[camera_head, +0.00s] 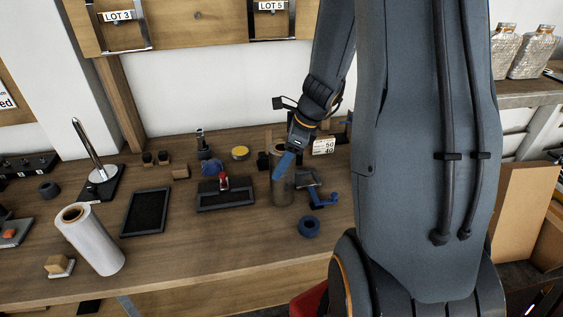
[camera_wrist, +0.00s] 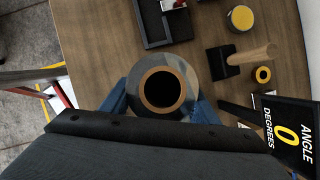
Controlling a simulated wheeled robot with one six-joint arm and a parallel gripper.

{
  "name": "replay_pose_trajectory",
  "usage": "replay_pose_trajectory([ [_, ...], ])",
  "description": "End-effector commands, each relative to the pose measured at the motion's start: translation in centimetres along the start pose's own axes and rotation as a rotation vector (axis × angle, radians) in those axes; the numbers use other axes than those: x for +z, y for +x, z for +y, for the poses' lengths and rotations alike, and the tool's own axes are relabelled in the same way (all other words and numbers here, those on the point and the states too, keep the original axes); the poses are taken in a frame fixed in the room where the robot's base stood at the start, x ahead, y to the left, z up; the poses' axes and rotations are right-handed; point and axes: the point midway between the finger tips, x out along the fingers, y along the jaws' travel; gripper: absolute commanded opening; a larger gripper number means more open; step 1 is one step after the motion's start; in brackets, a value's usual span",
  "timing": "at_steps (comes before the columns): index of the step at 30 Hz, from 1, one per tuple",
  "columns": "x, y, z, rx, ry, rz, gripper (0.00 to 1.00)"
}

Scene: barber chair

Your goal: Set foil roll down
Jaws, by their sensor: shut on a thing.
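The foil roll (camera_head: 281,187) is a shiny grey-brown cylinder with a brown cardboard core, upright at the middle of the wooden bench (camera_head: 180,245). My gripper (camera_head: 286,166) reaches down to it from the upper right, with a blue finger against its side. In the wrist view, I look down into the dark core of the foil roll (camera_wrist: 163,90), with the blue fingers of my gripper (camera_wrist: 163,104) on its two sides. The roll's lower end is at or very close to the bench top; I cannot tell whether it touches.
A white roll (camera_head: 90,240) stands at the bench's left. A black tray with a red item (camera_head: 225,192) lies left of the foil roll. A blue ring (camera_head: 309,227) and a blue-handled tool (camera_head: 318,195) lie to its right. The bench front between the rolls is clear.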

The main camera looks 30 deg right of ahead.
Motion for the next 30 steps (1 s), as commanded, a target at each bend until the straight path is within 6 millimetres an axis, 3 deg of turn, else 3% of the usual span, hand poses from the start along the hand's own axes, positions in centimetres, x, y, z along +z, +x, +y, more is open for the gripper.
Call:
replay_pose_trajectory([
  [8, -0.1, 0.3, -0.1, -0.001, 0.001, 0.0, 0.0],
  [9, -0.1, 0.3, 0.0, 0.0, 0.001, 0.0, 0.6],
  [12, -0.1, 0.3, 0.0, 0.0, 0.001, 0.0, 0.73],
  [23, 0.1, -0.2, 0.0, -0.001, 0.0, 0.0, 0.73],
  [30, 0.0, -3.9, -0.2, -0.006, -0.001, -0.001, 0.73],
])
